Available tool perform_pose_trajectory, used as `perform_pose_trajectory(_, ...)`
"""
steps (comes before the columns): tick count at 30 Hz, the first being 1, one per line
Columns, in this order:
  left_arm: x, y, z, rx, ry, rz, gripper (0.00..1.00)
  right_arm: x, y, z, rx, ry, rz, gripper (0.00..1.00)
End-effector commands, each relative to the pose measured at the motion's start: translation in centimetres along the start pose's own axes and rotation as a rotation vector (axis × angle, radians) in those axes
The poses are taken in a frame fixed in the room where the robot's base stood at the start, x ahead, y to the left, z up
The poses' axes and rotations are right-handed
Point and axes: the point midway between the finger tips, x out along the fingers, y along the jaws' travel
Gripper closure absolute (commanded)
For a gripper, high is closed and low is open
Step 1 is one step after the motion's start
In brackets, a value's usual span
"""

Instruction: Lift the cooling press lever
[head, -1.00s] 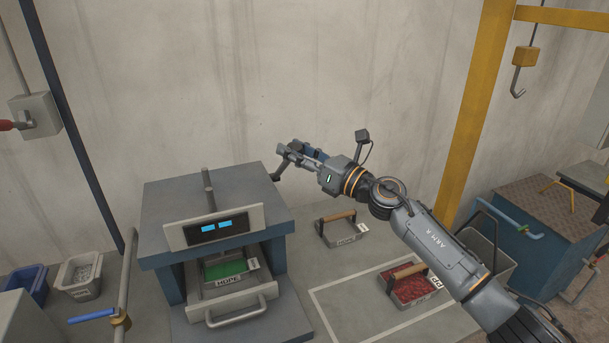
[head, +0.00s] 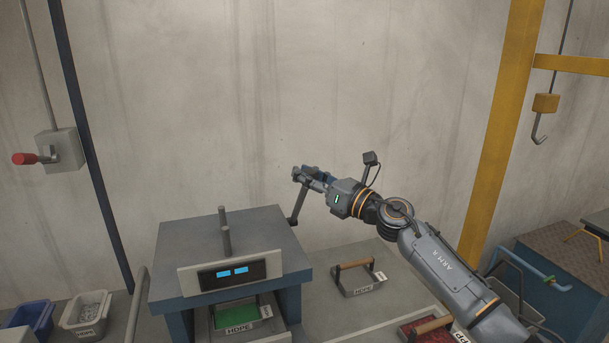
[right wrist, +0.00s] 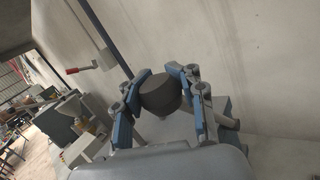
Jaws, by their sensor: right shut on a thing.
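The cooling press (head: 225,238) is a blue-grey machine with a two-window blue display. Its lever (head: 298,206) is a dark bar on the right side, rising steeply from near the top's back right edge. My right gripper (head: 304,178) is shut on the upper end of the lever. In the right wrist view, my right gripper's blue fingers (right wrist: 158,92) close around the lever's dark round knob (right wrist: 160,94). In the head view the fingers mostly hide the knob. My left gripper is not in view.
A green-filled HDPE mould (head: 236,315) sits inside the press. A red-handled wall switch (head: 58,152) is at left. Bare wall lies behind the lever.

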Motion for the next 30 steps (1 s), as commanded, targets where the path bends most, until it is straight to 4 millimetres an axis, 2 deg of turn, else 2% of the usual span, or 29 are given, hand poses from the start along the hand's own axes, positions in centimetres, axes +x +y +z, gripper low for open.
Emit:
perform_pose_trajectory(1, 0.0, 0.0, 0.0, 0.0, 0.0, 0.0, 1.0, -0.1, -0.3, 0.4, -0.004, -0.006, -0.008, 0.63)
perform_pose_trajectory(5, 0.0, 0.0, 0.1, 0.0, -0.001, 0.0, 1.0, -0.1, -0.3, 0.3, -0.003, -0.005, -0.008, 0.37)
perform_pose_trajectory(17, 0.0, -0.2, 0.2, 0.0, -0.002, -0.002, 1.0, -0.7, -0.4, 0.1, -0.002, -0.002, -0.007, 0.37)
perform_pose_trajectory(22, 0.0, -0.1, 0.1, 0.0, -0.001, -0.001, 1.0, -3.0, -0.4, 0.1, -0.004, -0.001, -0.007, 0.37)
perform_pose_trajectory(30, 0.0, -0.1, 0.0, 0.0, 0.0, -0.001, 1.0, -8.8, -0.5, 0.1, -0.002, -0.002, -0.01, 0.37)
